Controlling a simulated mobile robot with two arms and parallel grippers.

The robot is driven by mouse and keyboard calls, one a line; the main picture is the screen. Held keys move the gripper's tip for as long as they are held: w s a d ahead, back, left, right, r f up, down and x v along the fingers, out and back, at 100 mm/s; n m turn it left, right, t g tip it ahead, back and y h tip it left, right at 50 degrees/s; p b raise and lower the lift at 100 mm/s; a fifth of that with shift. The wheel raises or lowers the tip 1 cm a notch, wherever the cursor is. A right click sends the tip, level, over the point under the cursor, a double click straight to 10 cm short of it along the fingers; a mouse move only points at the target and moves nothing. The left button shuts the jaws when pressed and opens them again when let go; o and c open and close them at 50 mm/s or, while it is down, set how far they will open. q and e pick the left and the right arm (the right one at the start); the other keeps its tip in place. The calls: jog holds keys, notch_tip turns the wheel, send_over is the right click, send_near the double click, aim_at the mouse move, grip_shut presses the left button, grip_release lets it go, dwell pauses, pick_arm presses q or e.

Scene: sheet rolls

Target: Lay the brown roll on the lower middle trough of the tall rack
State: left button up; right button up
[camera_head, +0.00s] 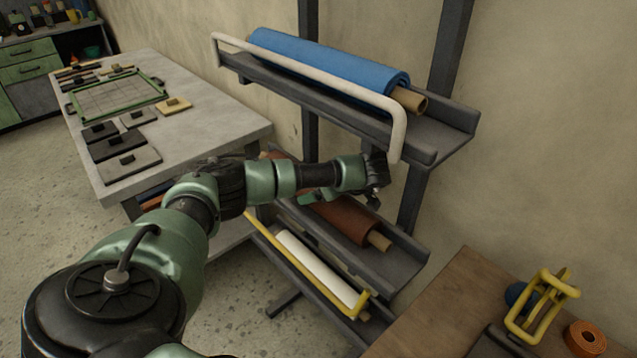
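The brown roll (345,218) lies lengthwise in a dark grey trough (402,262) of the tall rack (441,60), below the top trough. Its pale core sticks out at the near end, and my arm hides part of its length. My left arm reaches in from the lower left. Its gripper (372,198) is just above the brown roll, below the top trough. The fingers are small, dark and partly hidden, so I cannot tell whether they are open or touch the roll. My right gripper is not in view.
A blue roll (320,62) lies in the top trough behind a cream bar (300,72). A white roll (315,268) lies in the lowest trough behind a yellow bar (300,262). A grey table (215,125) stands left; a wooden table (440,305) at lower right bears a yellow frame (541,306).

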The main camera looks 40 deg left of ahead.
pick_arm(q)
jog(key=shift+w+r, duration=0.1)
jog(key=o, duration=2)
jog(key=shift+d+f, duration=0.15)
jog(key=shift+f, duration=0.15)
jog(key=shift+r, duration=0.1)
jog(key=shift+r, duration=0.45)
jog(key=v, duration=0.6)
jog(key=shift+d+r+b, duration=0.15)
jog(key=shift+d+b, duration=0.25)
jog(key=shift+d, duration=0.05)
jog(key=shift+d+r, duration=0.1)
jog(key=shift+r, duration=0.1)
